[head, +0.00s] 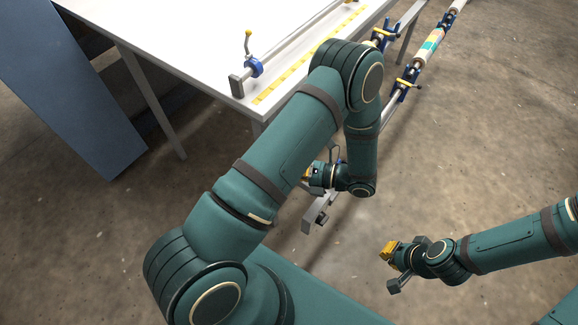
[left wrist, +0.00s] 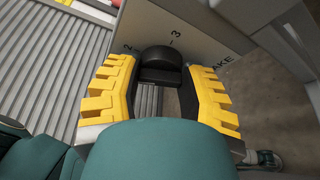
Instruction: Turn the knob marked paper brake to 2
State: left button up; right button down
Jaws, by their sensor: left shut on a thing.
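The black paper brake knob (left wrist: 160,62) shows in the left wrist view on a grey panel (left wrist: 215,42). A 2 is printed at its upper left, a 3 above it, and the letters "AKE" to its right. No clear pointer mark shows on the knob. My left gripper (left wrist: 163,98) has its yellow fingers on either side of the knob and is shut on it. In the head view the left gripper (head: 307,174) is low beyond my left arm, and the knob is hidden there. My right gripper (head: 388,251) is over the floor, away from the knob; its opening is unclear.
A white table (head: 190,50) with a clamped rail and a yellow strip stands at the upper left. A blue-grey panel (head: 60,85) is left of it. A long roller bar (head: 428,48) runs to the upper right. Bare floor lies around my right gripper.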

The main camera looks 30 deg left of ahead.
pick_arm(q)
jog(key=shift+f+m+g+y, duration=0.1)
jog(key=shift+m+g+y, duration=0.45)
jog(key=shift+m, duration=1.15)
jog(key=shift+y, duration=0.25)
jog(key=o, duration=1.2)
jog(key=v, duration=1.2)
jog(key=shift+s, duration=0.1)
